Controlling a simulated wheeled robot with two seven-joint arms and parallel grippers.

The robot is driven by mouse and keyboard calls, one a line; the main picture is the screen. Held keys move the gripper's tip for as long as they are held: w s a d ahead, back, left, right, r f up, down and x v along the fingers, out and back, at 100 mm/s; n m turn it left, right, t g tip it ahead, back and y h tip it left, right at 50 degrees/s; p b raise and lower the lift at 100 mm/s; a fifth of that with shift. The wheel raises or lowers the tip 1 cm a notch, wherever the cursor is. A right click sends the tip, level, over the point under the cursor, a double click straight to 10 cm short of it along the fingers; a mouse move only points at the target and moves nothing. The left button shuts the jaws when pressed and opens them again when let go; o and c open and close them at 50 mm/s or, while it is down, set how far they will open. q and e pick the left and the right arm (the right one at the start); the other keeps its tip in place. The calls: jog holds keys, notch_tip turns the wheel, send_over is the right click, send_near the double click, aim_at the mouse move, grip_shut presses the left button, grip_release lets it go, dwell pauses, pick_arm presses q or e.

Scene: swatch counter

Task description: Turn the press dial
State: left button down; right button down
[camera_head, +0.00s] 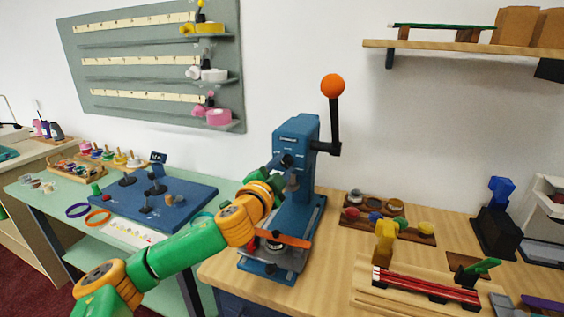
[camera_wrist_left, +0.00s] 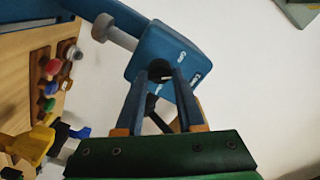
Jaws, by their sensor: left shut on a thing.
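The blue press (camera_head: 297,130) stands upright on the wooden counter, with a black lever ending in an orange ball (camera_head: 332,85) at its upper right. My left gripper (camera_head: 284,161) reaches the front of the press head. In the left wrist view my gripper (camera_wrist_left: 159,76) has its two blue fingers on either side of the dark round press dial (camera_wrist_left: 160,69), shut on it. Small white labels show on the blue face beside the dial. The dial is mostly hidden by the gripper in the head view. My right gripper is not in view.
A blue board (camera_head: 185,205) lies on the green table at left.

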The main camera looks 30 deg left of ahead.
pick_arm(q)
jog(key=m+p, duration=0.1)
jog(key=m, duration=0.2)
jog(key=m+p, duration=0.1)
jog(key=shift+r+m+p, duration=0.25)
jog(key=shift+m+p, duration=0.05)
jog(key=m+p, duration=0.3)
jog(key=m, duration=0.2)
jog(key=m+p, duration=0.3)
jog(key=m, duration=0.2)
jog(key=shift+r+m, duration=0.1)
jog(key=shift+m, duration=0.3)
jog(key=shift+a+m+p, duration=0.1)
jog(key=shift+m+p, duration=1)
jog(key=shift+m, duration=0.6)
jog(key=c, duration=0.5)
grip_release()
jog(key=shift+w+f, duration=0.1)
jog(key=shift+f, duration=0.2)
